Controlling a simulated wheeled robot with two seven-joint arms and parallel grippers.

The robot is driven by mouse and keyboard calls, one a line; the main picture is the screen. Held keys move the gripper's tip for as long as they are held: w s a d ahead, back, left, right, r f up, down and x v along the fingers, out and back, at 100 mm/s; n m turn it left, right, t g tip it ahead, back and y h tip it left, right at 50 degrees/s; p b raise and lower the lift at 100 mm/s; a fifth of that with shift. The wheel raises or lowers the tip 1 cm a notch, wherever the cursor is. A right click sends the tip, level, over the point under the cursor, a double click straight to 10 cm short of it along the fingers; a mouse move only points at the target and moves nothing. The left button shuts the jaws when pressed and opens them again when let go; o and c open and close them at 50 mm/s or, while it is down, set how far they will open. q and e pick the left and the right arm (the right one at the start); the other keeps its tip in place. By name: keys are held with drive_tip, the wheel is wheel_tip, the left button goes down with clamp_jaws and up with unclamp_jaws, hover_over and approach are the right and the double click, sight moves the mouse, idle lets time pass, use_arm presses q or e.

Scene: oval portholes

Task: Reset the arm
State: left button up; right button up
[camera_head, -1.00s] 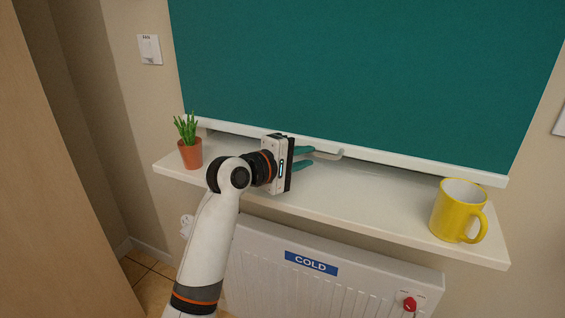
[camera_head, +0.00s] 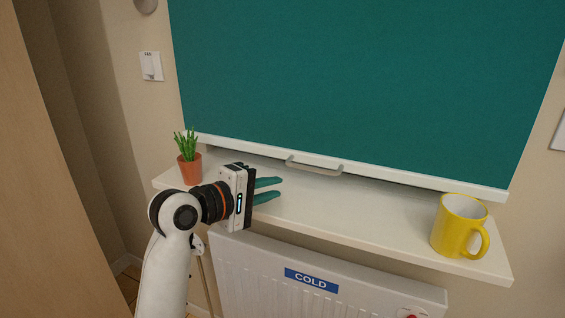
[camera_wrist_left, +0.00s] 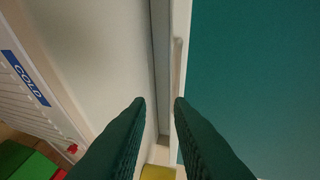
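My left gripper (camera_head: 267,190) is open and empty over the white sill, its two teal fingers apart and pointing right. It is to the left of the pale handle (camera_head: 315,165) on the bottom bar of the teal blind (camera_head: 370,85), clear of it. In the left wrist view the two fingers (camera_wrist_left: 160,102) stand apart with nothing between them, and the handle (camera_wrist_left: 177,65) shows beyond them. The blind hangs down to just above the sill. My right gripper is in neither view.
A potted plant (camera_head: 190,168) stands on the sill (camera_head: 350,218) at the left, close to my left wrist. A yellow mug (camera_head: 458,230) stands at the right end. A radiator (camera_head: 255,265) with a COLD label (camera_head: 311,280) is below. The sill's middle is clear.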

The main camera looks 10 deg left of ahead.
use_arm(q)
drive_tip(key=s+a+f+m+g+y, duration=0.25)
drive_tip(key=s+f, duration=0.45)
drive_tip(key=f, duration=0.5)
drive_tip(key=s+a+f+m+g+y, duration=0.1)
drive_tip(key=s+a+f+m+y, duration=0.4)
drive_tip(key=f, duration=0.7)
drive_tip(key=s+a+f+m+g+y, duration=0.1)
drive_tip(key=s+a+f+m+g, duration=0.15)
drive_tip(key=s, duration=0.45)
drive_tip(key=s+a+f+m+g, duration=0.1)
drive_tip(key=s+f, duration=0.3)
drive_tip(key=s, duration=0.3)
drive_tip(key=s+a+f+m+g+y, duration=0.1)
drive_tip(key=s+a+f, duration=0.15)
drive_tip(key=s, duration=0.45)
wheel_tip(320, 180, down, 25)
drive_tip(key=s+d+g+p, duration=0.1)
drive_tip(key=s+g+p, duration=0.1)
drive_tip(key=s+a+f+m+p, duration=0.1)
drive_tip(key=s+a+f+p, duration=0.1)
drive_tip(key=s+f, duration=1.1)
drive_tip(key=s+a, duration=0.1)
drive_tip(key=s, duration=0.1)
drive_tip(key=shift+s+f+g, duration=0.15)
drive_tip(key=shift+s+g, duration=0.15)
drive_tip(key=shift+g, duration=0.1)
